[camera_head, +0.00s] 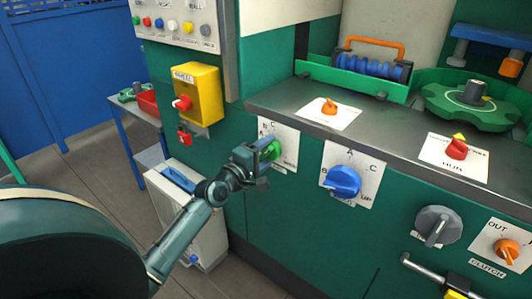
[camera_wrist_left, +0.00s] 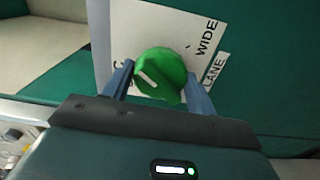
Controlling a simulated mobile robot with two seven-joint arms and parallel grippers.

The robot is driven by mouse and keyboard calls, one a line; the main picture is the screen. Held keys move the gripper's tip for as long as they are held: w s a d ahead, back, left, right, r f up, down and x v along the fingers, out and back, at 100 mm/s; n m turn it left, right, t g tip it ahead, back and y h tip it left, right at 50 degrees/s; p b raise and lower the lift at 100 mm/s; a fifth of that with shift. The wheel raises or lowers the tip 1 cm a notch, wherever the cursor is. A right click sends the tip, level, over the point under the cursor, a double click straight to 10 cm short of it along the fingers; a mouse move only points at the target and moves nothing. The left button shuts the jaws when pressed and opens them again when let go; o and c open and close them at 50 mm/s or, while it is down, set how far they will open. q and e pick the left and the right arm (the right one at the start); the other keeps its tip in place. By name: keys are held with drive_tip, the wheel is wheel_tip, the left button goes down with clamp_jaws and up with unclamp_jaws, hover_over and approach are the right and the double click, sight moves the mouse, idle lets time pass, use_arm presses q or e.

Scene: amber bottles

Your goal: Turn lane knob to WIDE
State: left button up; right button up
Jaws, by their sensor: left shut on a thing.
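The green lane knob (camera_head: 273,149) sits on a white plate (camera_head: 287,150) on the front of the green machine, at the middle of the head view. In the left wrist view the knob (camera_wrist_left: 160,72) has a short white mark on its left part, away from the word WIDE (camera_wrist_left: 206,37) at upper right. A LANE label (camera_wrist_left: 214,68) is to the right of the knob. My left gripper (camera_head: 264,158) is shut on the knob, with one finger on each side. It partly hides the plate in the head view. My right gripper is not in view.
To the right are a blue knob (camera_head: 343,181), a grey knob (camera_head: 438,226) and an orange clutch knob (camera_head: 507,250). A yellow box with a red knob (camera_head: 182,103) is at left. A grey ledge (camera_head: 380,126) juts out above the lane plate.

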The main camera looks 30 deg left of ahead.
use_arm(q)
drive_tip(key=m+p, duration=0.1)
drive_tip(key=m, duration=0.4)
drive_tip(key=shift+m, duration=0.3)
drive_tip(key=m+p, duration=0.1)
drive_tip(key=m, duration=0.3)
drive_tip(key=shift+r+p, duration=0.1)
drive_tip(key=shift+p, duration=0.3)
drive_tip(key=shift+m+p, duration=0.4)
drive_tip(key=shift+m, duration=0.8)
drive_tip(key=m+p, duration=0.1)
drive_tip(key=m, duration=0.3)
drive_tip(key=shift+p, duration=0.35)
drive_tip(key=shift+m, duration=0.7)
drive_tip(key=shift+m+p, duration=0.3)
drive_tip(key=shift+m, duration=0.1)
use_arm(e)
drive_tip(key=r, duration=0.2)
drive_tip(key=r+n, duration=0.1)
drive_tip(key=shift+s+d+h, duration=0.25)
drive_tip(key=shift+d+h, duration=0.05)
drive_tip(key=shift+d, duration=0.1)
use_arm(q)
drive_tip(key=shift+m, duration=0.4)
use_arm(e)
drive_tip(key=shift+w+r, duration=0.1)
